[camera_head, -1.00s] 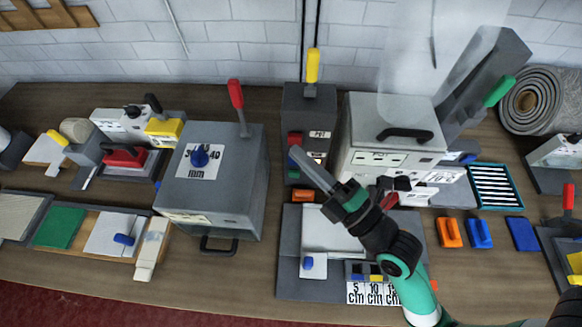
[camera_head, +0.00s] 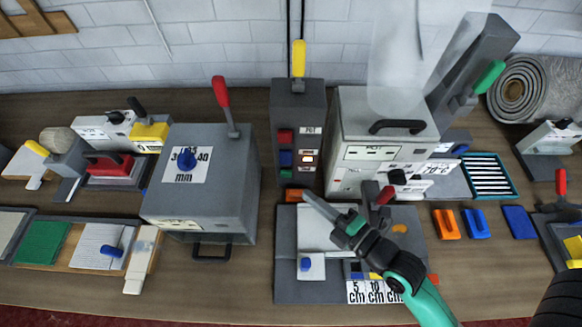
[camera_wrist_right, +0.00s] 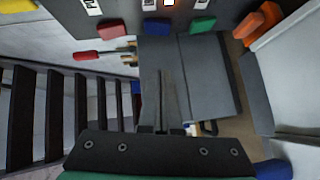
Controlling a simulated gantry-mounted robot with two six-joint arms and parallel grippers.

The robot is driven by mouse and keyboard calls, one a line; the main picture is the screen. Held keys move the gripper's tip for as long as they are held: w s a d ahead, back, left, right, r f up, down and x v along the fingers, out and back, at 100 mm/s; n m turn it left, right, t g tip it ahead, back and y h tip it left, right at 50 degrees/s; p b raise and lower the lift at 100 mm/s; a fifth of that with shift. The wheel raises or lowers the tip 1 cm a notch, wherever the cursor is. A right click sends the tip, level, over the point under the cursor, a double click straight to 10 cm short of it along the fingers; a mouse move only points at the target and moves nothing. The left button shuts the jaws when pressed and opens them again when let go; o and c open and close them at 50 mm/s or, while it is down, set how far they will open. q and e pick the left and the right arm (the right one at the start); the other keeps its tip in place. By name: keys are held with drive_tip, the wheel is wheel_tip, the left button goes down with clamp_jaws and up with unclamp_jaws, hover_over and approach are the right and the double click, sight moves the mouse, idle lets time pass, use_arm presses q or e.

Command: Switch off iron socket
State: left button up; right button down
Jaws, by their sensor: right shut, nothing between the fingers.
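A tall grey socket box (camera_head: 299,100) stands at the back middle. Its front carries a red switch (camera_head: 285,136), a blue switch (camera_head: 285,158) and a green switch below, with small labels beside them. A lamp (camera_head: 307,158) glows orange beside the blue switch. I cannot read which label says iron. In the right wrist view the red switch (camera_wrist_right: 112,28), blue switch (camera_wrist_right: 157,28) and green switch (camera_wrist_right: 202,25) line the top. My right gripper (camera_head: 308,197) is shut and empty, in front of and below the switches, apart from them. My left gripper is not in view.
A yellow lever (camera_head: 298,58) tops the socket box. A grey box with a red lever (camera_head: 222,92) stands left; a pale machine with a black handle (camera_head: 397,127) stands right. An orange block (camera_head: 297,195) lies below the switches. A grey plate (camera_head: 285,265) lies under my right arm.

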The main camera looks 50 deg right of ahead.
approach(280, 161)
drive_tip(key=w+a, duration=0.3)
drive_tip(key=w, duration=0.1)
drive_tip(key=d, duration=0.1)
drive_tip(key=w+d, duration=0.1)
drive_tip(key=w+d+b, duration=0.1)
drive_tip(key=shift+d+f, duration=0.2)
drive_tip(key=shift+f, duration=0.15)
